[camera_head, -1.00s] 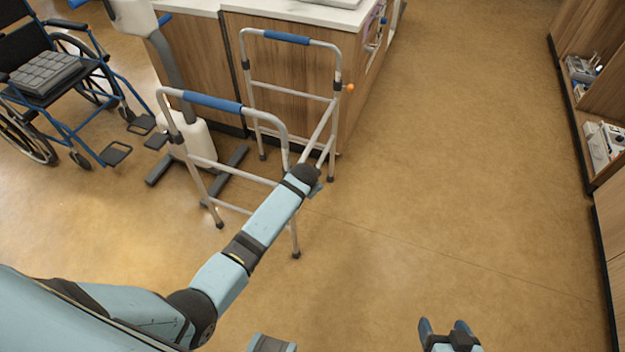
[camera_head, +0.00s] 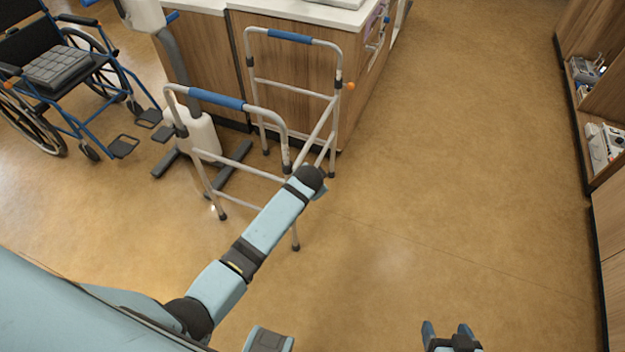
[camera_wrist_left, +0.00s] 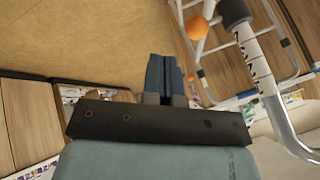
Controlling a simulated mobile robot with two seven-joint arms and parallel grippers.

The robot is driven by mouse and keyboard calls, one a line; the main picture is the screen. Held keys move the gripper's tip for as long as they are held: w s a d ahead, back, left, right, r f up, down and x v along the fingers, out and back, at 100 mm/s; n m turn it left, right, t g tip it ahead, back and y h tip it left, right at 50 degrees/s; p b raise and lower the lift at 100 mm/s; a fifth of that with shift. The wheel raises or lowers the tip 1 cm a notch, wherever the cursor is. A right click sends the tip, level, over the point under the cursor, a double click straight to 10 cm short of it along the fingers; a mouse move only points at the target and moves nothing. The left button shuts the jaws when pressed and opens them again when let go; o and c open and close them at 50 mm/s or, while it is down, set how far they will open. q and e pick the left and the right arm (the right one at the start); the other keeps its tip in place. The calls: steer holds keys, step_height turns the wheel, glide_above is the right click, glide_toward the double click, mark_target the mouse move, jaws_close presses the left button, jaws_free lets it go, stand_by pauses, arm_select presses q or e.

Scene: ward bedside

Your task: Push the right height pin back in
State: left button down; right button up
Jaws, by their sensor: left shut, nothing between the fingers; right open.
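The walking frame (camera_head: 267,87) stands upright on the floor, with blue grips on its two top bars. My left gripper (camera_wrist_left: 165,75) is shut and empty, apart from the knob. In the head view my left forearm hides it and part of the near frame. My right gripper (camera_head: 450,331) is open and empty, low in the picture.
A wooden cabinet (camera_head: 296,88) stands behind the frame. A white and grey device with a floor base (camera_head: 198,133) is left of it, and a wheelchair (camera_head: 85,78) farther left. Shelving (camera_head: 590,110) lines the right edge. The floor (camera_head: 455,150) between is clear.

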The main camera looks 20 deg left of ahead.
arm_select(q)
steer(key=v, duration=0.5)
steer(key=shift+s+r+p, duration=0.15)
steer(key=shift+r+p, duration=0.1)
steer(key=shift+p, duration=0.05)
arm_select(e)
steer(key=shift+w+a+r, duration=0.1)
steer(key=shift+a+r, duration=0.25)
steer(key=shift+a, duration=0.05)
steer(key=shift+w+d+r, duration=0.1)
steer(key=shift+d+r, duration=0.05)
arm_select(q)
steer(key=s+d+r+n+t+h, duration=0.1)
steer(key=s+n+t+h, duration=0.15)
steer(key=s, duration=1.05)
steer(key=s+d+n+t+h, duration=0.1)
steer(key=s+t+h, duration=0.15)
steer(key=s, duration=1.05)
step_height(320, 180, up, 12)
steer(key=a+p, duration=0.1)
steer(key=p, duration=1.1)
steer(key=shift+f+g+p, duration=0.2)
steer(key=shift+g+p, duration=0.1)
arm_select(e)
step_height(320, 180, up, 11)
steer(key=shift+s+d, duration=0.3)
steer(key=shift+d, duration=0.05)
